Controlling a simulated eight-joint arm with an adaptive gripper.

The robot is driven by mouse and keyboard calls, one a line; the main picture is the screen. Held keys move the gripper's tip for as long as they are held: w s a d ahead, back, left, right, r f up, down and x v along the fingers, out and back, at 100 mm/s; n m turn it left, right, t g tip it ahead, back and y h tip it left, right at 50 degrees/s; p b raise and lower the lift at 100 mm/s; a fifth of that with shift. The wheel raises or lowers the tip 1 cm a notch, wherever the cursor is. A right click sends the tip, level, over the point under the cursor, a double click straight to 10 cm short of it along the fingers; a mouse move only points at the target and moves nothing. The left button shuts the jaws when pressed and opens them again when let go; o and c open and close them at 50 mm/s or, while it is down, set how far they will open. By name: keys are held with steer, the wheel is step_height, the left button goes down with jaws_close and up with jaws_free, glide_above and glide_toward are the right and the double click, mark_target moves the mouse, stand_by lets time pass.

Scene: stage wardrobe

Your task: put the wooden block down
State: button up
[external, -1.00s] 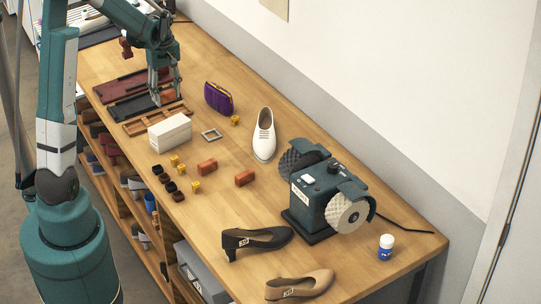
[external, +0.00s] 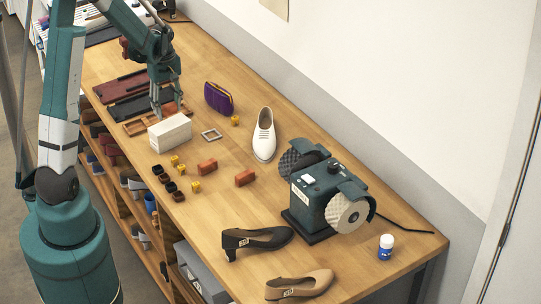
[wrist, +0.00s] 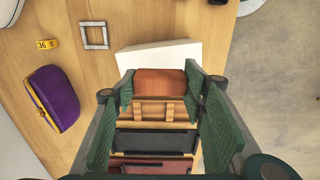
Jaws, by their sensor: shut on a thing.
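The wooden block (wrist: 160,82) is reddish brown and sits between the fingers of my gripper (wrist: 160,95) in the wrist view. In the external view, my gripper (external: 168,110) is low over the slotted wooden tray (external: 133,129), just behind the white box (external: 170,132). The block (external: 171,107) shows there as a small reddish patch, partly hidden by the fingers. Whether its underside touches the tray cannot be told. Two similar reddish-brown blocks lie on the bench, one (external: 207,167) left of the other (external: 245,179).
The white box (wrist: 160,55) stands close beside the held block. A grey square frame (external: 211,134), a purple purse (external: 218,98), a white shoe (external: 264,135) and yellow number cubes (external: 196,186) are nearby. Dark and maroon trays (external: 122,88) lie behind. A grinder (external: 328,195) stands further right.

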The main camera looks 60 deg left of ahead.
mark_target(168, 115)
steer(key=shift+f, duration=2)
steer(key=shift+f, duration=0.2)
steer(key=o, duration=0.8)
steer(key=shift+r, duration=0.2)
steer(key=shift+r, duration=6)
